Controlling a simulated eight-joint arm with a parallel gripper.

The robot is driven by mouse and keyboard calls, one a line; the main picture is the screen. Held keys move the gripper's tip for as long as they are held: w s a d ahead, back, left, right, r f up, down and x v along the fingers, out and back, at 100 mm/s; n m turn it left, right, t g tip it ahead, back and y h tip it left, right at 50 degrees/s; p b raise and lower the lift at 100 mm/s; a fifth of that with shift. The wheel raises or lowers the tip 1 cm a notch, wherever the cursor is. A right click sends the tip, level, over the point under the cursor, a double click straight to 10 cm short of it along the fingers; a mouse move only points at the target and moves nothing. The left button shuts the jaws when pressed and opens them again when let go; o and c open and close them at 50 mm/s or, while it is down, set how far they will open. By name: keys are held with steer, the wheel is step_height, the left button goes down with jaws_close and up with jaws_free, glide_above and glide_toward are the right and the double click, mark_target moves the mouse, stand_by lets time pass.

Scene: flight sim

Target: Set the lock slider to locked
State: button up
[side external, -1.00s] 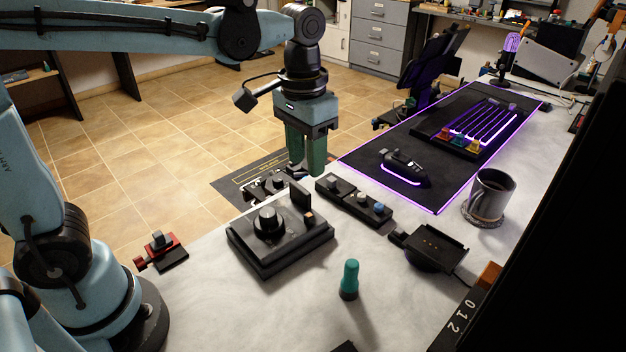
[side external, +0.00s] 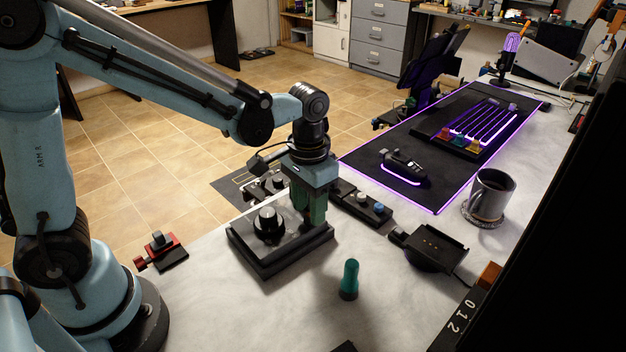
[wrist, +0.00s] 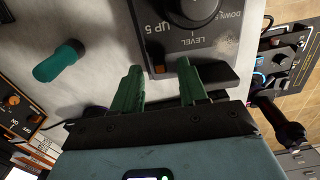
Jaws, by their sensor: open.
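My gripper (side external: 313,222) is low over the right end of a black control box (side external: 270,250) with a round dial (side external: 268,222). In the wrist view its green fingers (wrist: 159,67) are apart, with nothing held. A dark plate (wrist: 218,72) is beside and partly behind the right finger. The box (wrist: 172,48) carries the words LEVEL, UP and DOWN by the dial (wrist: 190,8). No lock label is readable, so I cannot tell which part is the lock slider.
A teal peg (side external: 349,280) stands in front of the box. A switch panel (side external: 362,206) is behind my gripper, and a dark cradle (side external: 432,246) and mug (side external: 490,194) are to the right. A red-and-black device (side external: 163,250) lies left. Bare table shows around the peg.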

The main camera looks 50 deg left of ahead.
steer(key=shift+f, duration=0.7)
jaws_close()
